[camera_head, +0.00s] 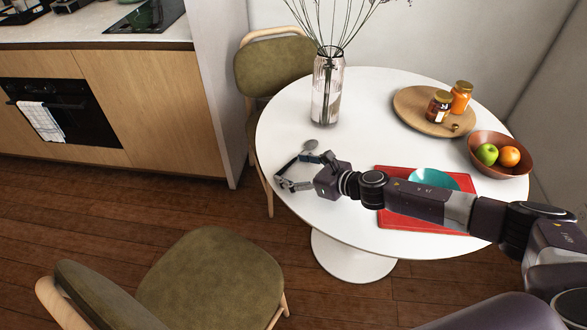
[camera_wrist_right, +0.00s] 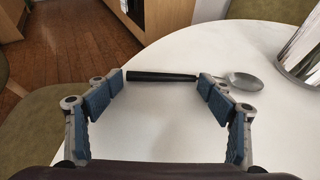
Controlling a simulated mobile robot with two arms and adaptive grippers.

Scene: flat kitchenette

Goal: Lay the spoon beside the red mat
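The spoon lies on the white round table, left of the red mat (camera_head: 400,227). Its metal bowl (camera_head: 310,146) points away and its dark handle (camera_wrist_right: 160,76) runs toward the table's left edge. My right gripper (camera_head: 290,170) is at the spoon, its fingers spread apart. In the right wrist view, the handle stretches across just ahead of the two fingertips, with the spoon's bowl (camera_wrist_right: 243,82) beyond the right finger. The gripper appears empty; contact with the spoon is unclear. My right arm hides part of the mat. My left gripper is not in view.
A teal bowl (camera_head: 428,174) sits on the mat. A glass vase (camera_head: 327,90) with stems stands behind the spoon. A wooden board (camera_head: 410,108) with jars and a fruit bowl (camera_head: 512,167) are on the right. Green chairs (camera_head: 215,275) stand by the table.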

